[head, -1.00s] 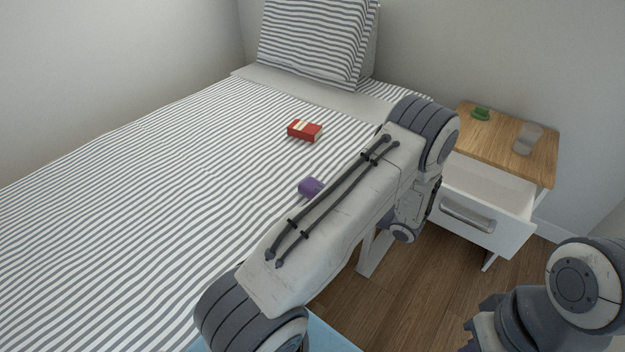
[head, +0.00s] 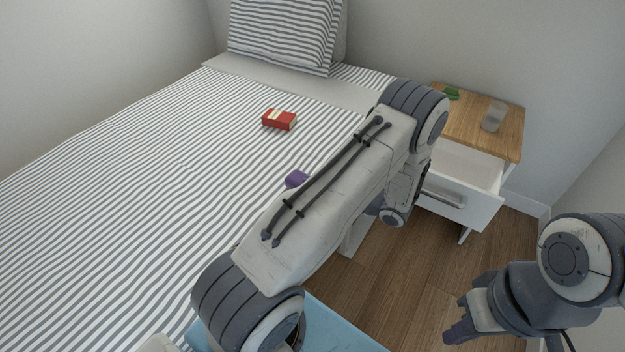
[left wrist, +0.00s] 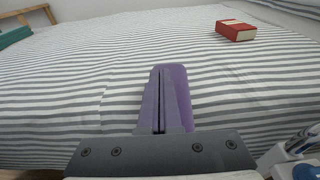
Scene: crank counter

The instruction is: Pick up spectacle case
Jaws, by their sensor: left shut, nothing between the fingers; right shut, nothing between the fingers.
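My right gripper (head: 462,322) is shut and empty at the lower right, over the floor. A small green item (head: 452,94) lies on the nightstand top, partly behind my left arm; what it is I cannot tell.
A red book (head: 279,119) lies on the bed (head: 130,170); it also shows in the left wrist view (left wrist: 236,30). The wooden nightstand (head: 468,127) holds a clear glass (head: 494,116). Its white drawer (head: 460,205) stands open; my arm hides part of it.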

